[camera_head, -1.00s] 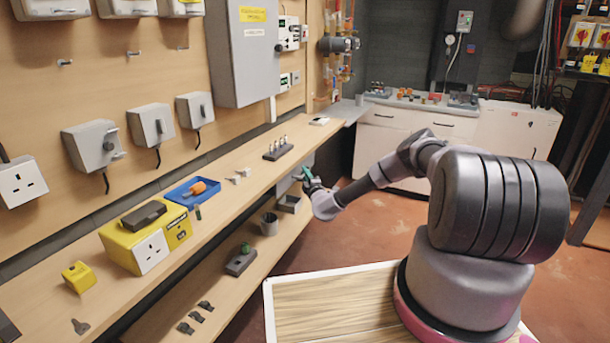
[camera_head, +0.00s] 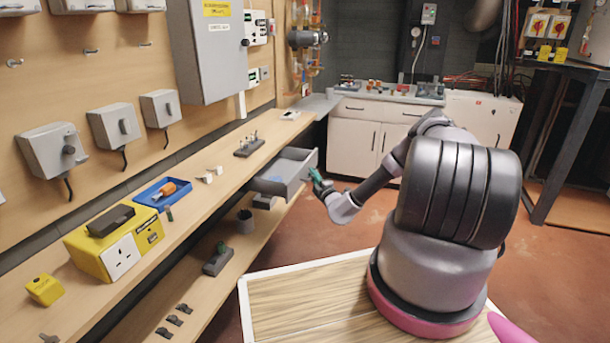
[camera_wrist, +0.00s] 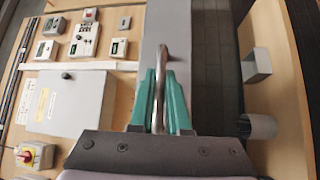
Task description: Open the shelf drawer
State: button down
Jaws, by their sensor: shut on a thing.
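The grey shelf drawer (camera_head: 286,172) stands well out from under the wooden shelf top in the head view, its inside showing from above. My gripper (camera_head: 316,177) is at the drawer's front face, with green fingers. In the wrist view my gripper (camera_wrist: 160,100) is shut on the metal bar handle (camera_wrist: 161,62) of the drawer front (camera_wrist: 180,30). The fingers stand on either side of the bar.
The wooden shelf (camera_head: 215,180) holds a yellow socket box (camera_head: 115,245), a blue tray (camera_head: 160,191) and small parts. Red floor (camera_head: 345,225) lies open beside the drawer.

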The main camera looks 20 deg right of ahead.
jog(key=shift+s+d, duration=0.15)
jog(key=c, duration=0.9)
grip_release()
jog(key=s, duration=0.3)
jog(key=s+d+f, duration=0.1)
jog(key=s, duration=0.6)
jog(key=shift+s+d+f, duration=0.25)
jog(key=shift+s+d, duration=0.05)
